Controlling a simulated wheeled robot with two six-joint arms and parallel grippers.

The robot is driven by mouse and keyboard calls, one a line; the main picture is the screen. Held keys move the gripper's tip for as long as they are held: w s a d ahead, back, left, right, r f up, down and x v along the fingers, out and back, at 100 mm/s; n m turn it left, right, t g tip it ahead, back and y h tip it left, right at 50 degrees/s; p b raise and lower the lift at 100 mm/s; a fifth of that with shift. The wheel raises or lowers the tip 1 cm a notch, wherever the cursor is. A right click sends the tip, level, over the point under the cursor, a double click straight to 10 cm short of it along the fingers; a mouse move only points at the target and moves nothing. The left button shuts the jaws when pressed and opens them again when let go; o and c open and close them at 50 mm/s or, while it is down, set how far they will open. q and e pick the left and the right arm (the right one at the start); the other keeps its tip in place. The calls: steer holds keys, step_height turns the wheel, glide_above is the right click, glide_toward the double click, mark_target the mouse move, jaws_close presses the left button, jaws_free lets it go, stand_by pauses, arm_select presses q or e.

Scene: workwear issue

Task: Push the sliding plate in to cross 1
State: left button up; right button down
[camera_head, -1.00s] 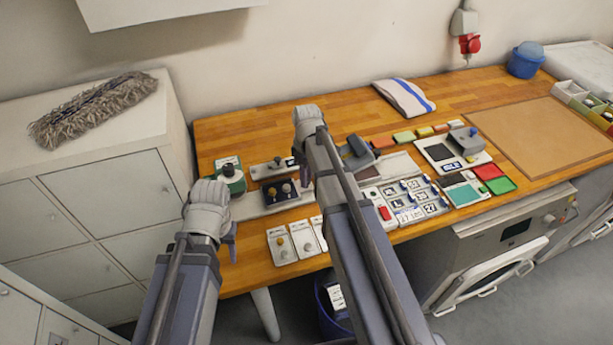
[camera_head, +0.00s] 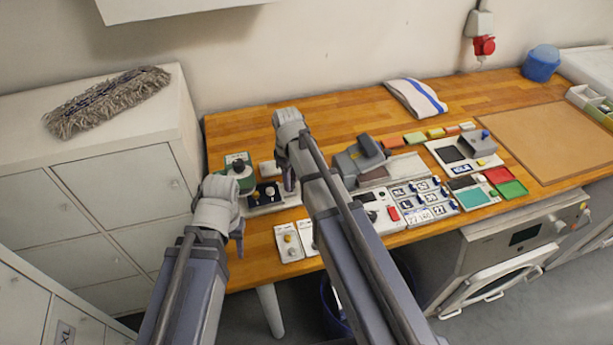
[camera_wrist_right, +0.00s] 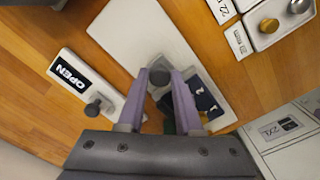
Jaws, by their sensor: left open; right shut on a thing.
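A long white board (camera_wrist_right: 130,30) lies on the wooden bench and carries a dark panel (camera_wrist_right: 206,100) marked 1 and 2. I cannot make out the cross marks or the plate's edges.
A white plate marked OPEN (camera_wrist_right: 70,78) with a knob lies beside the board. Tags with knobs (camera_head: 289,242) lie near the front edge. A grey device (camera_head: 360,160) and label tiles (camera_head: 420,198) stand to the right.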

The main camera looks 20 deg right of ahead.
steer(key=shift+a, duration=0.35)
steer(key=c, duration=0.6)
jaws_free()
arm_select(q)
steer(key=shift+r, duration=0.15)
arm_select(e)
steer(key=shift+r, duration=0.15)
step_height(320, 180, up, 8)
steer(key=p, duration=0.8)
steer(key=shift+f, duration=0.2)
arm_select(q)
step_height(320, 180, up, 8)
steer(key=shift+f, duration=0.25)
arm_select(e)
steer(key=shift+f, duration=0.1)
